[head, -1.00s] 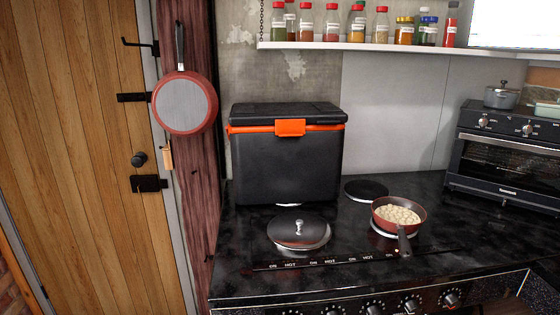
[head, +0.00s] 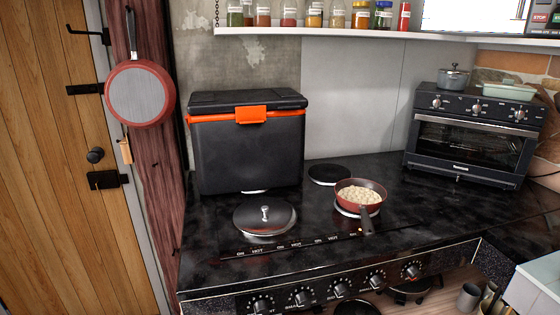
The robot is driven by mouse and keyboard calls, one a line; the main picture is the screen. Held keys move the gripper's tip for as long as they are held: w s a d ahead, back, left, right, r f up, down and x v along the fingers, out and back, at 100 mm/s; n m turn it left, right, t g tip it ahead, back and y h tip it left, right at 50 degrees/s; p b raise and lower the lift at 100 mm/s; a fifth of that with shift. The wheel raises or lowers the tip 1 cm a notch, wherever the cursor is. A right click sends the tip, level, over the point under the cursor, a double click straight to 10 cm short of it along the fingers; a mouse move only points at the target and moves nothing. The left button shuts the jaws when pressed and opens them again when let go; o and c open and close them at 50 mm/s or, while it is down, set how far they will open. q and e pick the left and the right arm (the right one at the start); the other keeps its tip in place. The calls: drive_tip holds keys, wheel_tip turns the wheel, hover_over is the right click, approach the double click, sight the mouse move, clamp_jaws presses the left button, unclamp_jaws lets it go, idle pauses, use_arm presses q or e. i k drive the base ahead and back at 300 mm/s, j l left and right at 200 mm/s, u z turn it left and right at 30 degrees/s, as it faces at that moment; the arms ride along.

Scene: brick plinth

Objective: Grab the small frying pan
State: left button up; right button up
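A small red frying pan (head: 372,193) with pale round food in it sits on the front right burner of the black stovetop (head: 310,220). Its dark handle points toward the front edge of the stove. A larger red pan (head: 140,94) with a grey underside hangs by its handle on the dark red wood post at the left. Neither of my grippers shows in the head view.
A dark lid (head: 264,218) lies on the front left burner. A black cooler box (head: 248,150) with an orange latch stands behind it. A toaster oven (head: 470,137) stands at the right, with a grey pot (head: 453,77) on top. A shelf (head: 330,34) of spice jars runs above.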

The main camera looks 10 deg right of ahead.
sight(363, 197)
drive_tip(key=i+l, duration=0.1)
drive_tip(key=l, duration=0.6)
drive_tip(key=l+u, duration=0.1)
drive_tip(key=l, duration=0.6)
drive_tip(key=i, duration=0.05)
